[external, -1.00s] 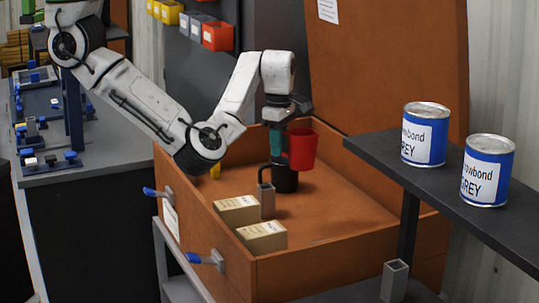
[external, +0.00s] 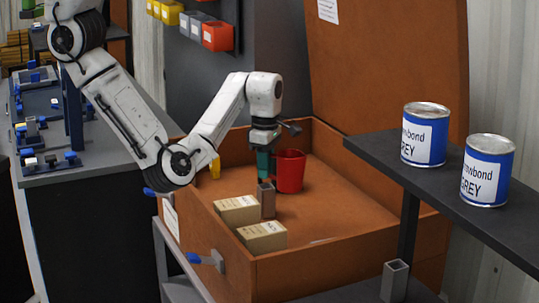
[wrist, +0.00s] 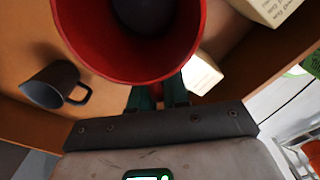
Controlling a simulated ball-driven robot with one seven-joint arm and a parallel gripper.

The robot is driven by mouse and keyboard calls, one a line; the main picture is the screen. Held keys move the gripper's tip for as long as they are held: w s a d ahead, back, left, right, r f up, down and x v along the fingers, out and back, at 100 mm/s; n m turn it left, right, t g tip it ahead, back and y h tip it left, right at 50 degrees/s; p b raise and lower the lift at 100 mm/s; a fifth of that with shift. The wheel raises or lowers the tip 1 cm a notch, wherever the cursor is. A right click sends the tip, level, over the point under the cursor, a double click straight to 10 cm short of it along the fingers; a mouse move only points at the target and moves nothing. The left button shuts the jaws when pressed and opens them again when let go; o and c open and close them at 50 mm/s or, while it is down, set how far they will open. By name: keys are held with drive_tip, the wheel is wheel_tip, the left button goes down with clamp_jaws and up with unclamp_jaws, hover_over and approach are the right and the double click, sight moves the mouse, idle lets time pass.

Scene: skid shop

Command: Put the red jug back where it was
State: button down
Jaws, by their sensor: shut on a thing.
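The red jug (external: 290,172) is upright inside the orange-brown open box (external: 340,215), and my gripper (external: 264,172) is on its left side. In the wrist view the jug's round rim (wrist: 75,45) fills the top middle, and its inside is dark. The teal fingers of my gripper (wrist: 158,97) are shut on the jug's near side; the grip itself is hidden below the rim. The jug is low over the box floor; I cannot tell whether it touches.
A dark mug (wrist: 55,85) with a handle is left of the jug in the wrist view; externally it is hidden. Two cardboard cartons (external: 237,210) (external: 262,237) and a grey square tube (external: 267,200) stand close by. Blue cans (external: 425,135) sit on a shelf at right.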

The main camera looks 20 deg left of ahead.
drive_tip(key=w+d+f+b, duration=0.2)
drive_tip(key=w+f+b, duration=0.1)
drive_tip(key=w, duration=0.1)
drive_tip(key=w+d+f+b, duration=0.1)
drive_tip(key=w+f+b, duration=0.2)
drive_tip(key=w+b, duration=0.1)
drive_tip(key=w+d+f+b, duration=0.2)
drive_tip(key=w+f+b, duration=0.2)
drive_tip(key=shift+w+d, duration=0.25)
drive_tip(key=shift+d, duration=0.1)
drive_tip(key=shift+f, duration=1.6)
drive_tip(key=shift+f, duration=0.1)
drive_tip(key=c, duration=1.1)
unclamp_jaws()
